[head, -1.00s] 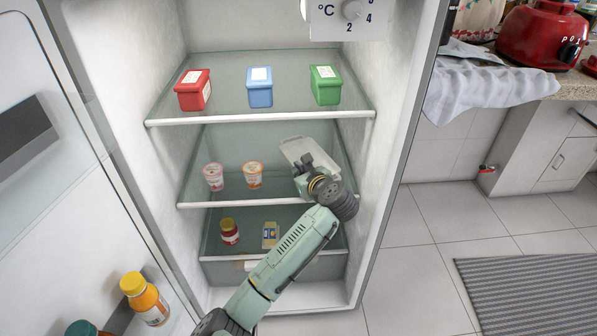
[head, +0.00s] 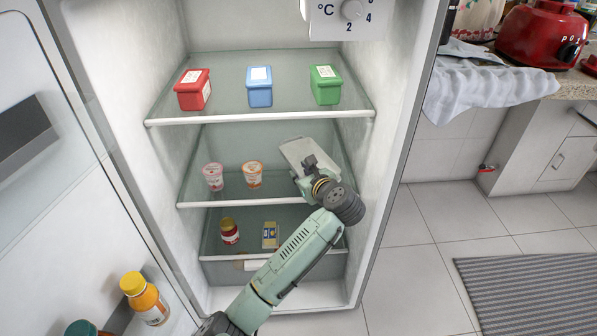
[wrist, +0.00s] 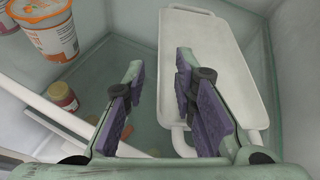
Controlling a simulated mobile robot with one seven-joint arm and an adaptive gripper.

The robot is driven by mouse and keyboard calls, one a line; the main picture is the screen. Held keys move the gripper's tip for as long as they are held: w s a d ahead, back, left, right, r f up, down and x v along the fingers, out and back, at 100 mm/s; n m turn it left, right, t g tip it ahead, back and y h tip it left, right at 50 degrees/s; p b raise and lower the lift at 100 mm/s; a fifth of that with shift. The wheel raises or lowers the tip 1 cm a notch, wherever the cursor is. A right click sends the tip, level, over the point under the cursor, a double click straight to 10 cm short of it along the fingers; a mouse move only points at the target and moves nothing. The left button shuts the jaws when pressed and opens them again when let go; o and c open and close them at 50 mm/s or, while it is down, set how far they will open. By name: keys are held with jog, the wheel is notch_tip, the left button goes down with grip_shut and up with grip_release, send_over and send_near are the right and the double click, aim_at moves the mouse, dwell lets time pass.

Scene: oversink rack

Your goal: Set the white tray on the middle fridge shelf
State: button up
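The white tray (head: 299,151) is at the right side of the middle fridge shelf (head: 232,202), angled against the shelf's edges. In the wrist view the tray (wrist: 220,62) fills the right half, its near handle partly hidden by a finger. I cannot tell whether its whole underside touches the glass. My gripper (head: 308,174) is at the tray's near end. In the wrist view its fingers (wrist: 158,88) are apart with nothing clearly between them. The right finger overlaps the tray's left edge in the picture.
Two yogurt cups (head: 213,176) (head: 252,174) stand left on the middle shelf. Red (head: 193,90), blue (head: 259,88) and green (head: 325,86) boxes stand on the shelf above. A red jar (head: 229,233) and a small carton (head: 270,236) are below. The fridge wall is close at right.

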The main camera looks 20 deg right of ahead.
jog(key=v, duration=0.9)
jog(key=shift+s+r, duration=0.15)
jog(key=shift+s, duration=0.15)
jog(key=shift+o, duration=0.6)
dwell(0.5)
